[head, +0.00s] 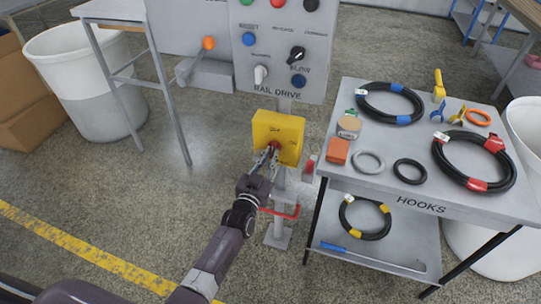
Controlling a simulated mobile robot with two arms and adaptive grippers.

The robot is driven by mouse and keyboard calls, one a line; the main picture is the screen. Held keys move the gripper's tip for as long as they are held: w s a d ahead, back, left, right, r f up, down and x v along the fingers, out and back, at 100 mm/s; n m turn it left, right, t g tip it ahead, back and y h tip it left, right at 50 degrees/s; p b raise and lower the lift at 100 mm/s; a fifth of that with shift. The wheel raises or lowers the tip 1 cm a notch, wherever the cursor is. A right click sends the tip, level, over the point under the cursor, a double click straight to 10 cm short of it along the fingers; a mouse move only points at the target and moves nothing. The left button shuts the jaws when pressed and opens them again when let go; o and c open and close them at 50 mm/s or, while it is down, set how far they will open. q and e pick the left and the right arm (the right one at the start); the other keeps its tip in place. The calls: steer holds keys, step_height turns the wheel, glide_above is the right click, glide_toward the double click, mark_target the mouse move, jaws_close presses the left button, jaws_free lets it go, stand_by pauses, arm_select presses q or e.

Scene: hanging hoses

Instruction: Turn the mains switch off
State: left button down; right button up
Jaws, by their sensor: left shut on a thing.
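The mains switch is a yellow box (288,127) on a grey post below the panel marked RAIL DRIVE. A small red knob (274,147) shows on its front, mostly hidden by my fingers. My left gripper (269,156) reaches up from below and is shut on the red knob. The small lettering on the yellow box is too small to read surely, so the knob's position cannot be told. My right gripper is not in view.
The grey control panel (272,72) with knobs and buttons stands above the switch. A grey table marked HOOKS (380,198) with coiled hoses (391,102) and rings stands close on the right. A white bin (78,85) and grey stand (172,110) are at left. The floor at lower left is clear.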

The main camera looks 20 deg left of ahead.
arm_select(q)
steer(key=shift+f+n, duration=0.1)
steer(key=shift+n, duration=0.5)
steer(key=c, duration=2)
jaws_free()
steer(key=shift+s, duration=0.1)
steer(key=s, duration=1.2)
steer(key=shift+a, duration=0.2)
